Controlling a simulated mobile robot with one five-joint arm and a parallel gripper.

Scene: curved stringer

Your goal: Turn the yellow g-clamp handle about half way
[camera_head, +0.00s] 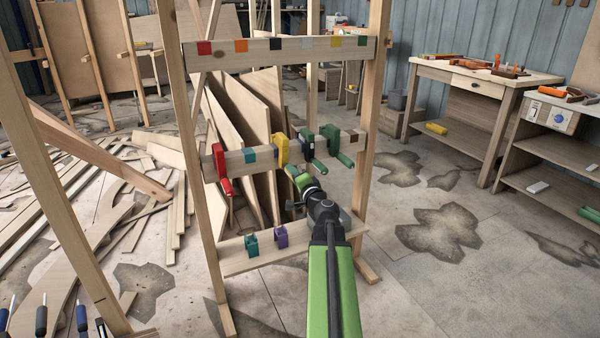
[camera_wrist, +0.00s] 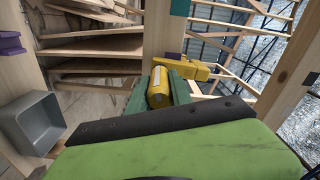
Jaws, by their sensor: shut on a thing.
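The yellow g-clamp (camera_head: 281,148) sits on the middle rail of the wooden rack in the head view. In the wrist view its yellow frame (camera_wrist: 190,69) shows beside the pale rail. My gripper (camera_head: 299,181) is just below and right of the clamp in the head view. In the wrist view the yellow handle (camera_wrist: 158,88) lies between the two green fingers of my gripper (camera_wrist: 161,94), which are shut on it. My fingers hide part of the handle, and its exact turn angle cannot be told.
Teal (camera_head: 252,244) and purple (camera_head: 281,236) clamps sit on the lower rail (camera_head: 232,266). Floor is clear right of the rack.

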